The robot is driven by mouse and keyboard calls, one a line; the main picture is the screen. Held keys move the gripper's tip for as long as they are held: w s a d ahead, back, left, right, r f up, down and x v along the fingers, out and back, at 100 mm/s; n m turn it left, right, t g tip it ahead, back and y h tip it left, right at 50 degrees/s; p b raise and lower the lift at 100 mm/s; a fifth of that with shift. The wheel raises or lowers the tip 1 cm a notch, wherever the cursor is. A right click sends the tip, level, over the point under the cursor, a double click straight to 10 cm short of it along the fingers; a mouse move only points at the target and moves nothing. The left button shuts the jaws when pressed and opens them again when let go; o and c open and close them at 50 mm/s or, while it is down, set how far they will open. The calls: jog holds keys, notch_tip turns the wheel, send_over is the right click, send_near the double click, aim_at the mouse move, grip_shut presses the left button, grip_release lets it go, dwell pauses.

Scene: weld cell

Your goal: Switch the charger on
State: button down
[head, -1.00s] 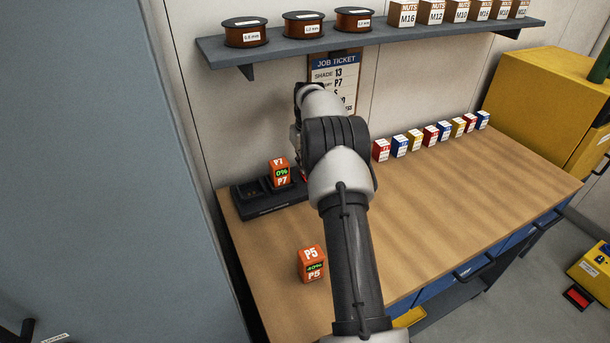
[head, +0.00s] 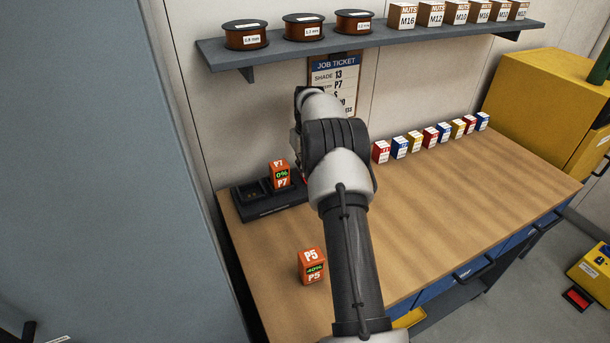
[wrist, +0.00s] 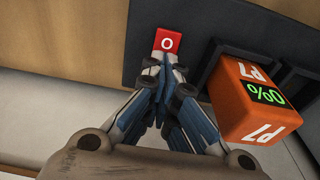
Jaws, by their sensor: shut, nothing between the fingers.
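The charger (head: 265,206) is a dark block at the back left of the bench. An orange battery marked P7 (head: 280,174) sits upright in it, its display reading 0%; the wrist view shows it too (wrist: 255,100). In the wrist view a red switch marked O (wrist: 167,41) is on the charger's dark surface. My gripper (wrist: 160,66) is shut and empty, its fingertips right at the lower edge of the switch; I cannot tell whether they touch it. In the head view my arm hides the gripper's fingers and most of the switch.
Another orange battery, P5 (head: 312,266), stands on the bench (head: 430,220) in front of the charger. Several small boxes (head: 430,137) line the back of the bench. A shelf (head: 370,42) with spools and nut boxes hangs above, with a job ticket (head: 336,75) below it.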

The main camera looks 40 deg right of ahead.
jog(key=shift+r+p, duration=2.7)
jog(key=shift+r, duration=0.6)
jog(key=shift+s+f, duration=0.1)
